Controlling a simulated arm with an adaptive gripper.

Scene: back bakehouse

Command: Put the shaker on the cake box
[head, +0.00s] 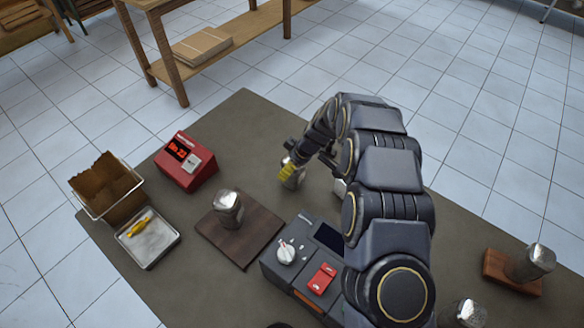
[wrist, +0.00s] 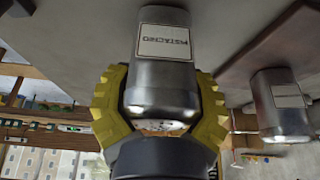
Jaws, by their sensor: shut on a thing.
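My gripper (head: 290,170) has yellow fingers and is shut on a metal shaker (head: 292,180) above or on the grey-brown table top, behind the dark wooden board. In the wrist view the fingers (wrist: 160,105) clasp both sides of this shaker (wrist: 163,75), whose white label seems to read "PISTACHIO". I cannot tell whether its base touches the table. A pale thing (head: 339,188) just right of the gripper is mostly hidden by my arm. I cannot make out for certain which thing is the cake box.
A similar shaker (head: 228,208) stands on the wooden board (head: 258,232); others stand at right (head: 530,262) and bottom (head: 466,314). A red number box (head: 187,160), metal tray (head: 150,252), paper-lined basket (head: 105,188) and dark scale-like device (head: 300,272) are nearby. Bare table lies behind the board.

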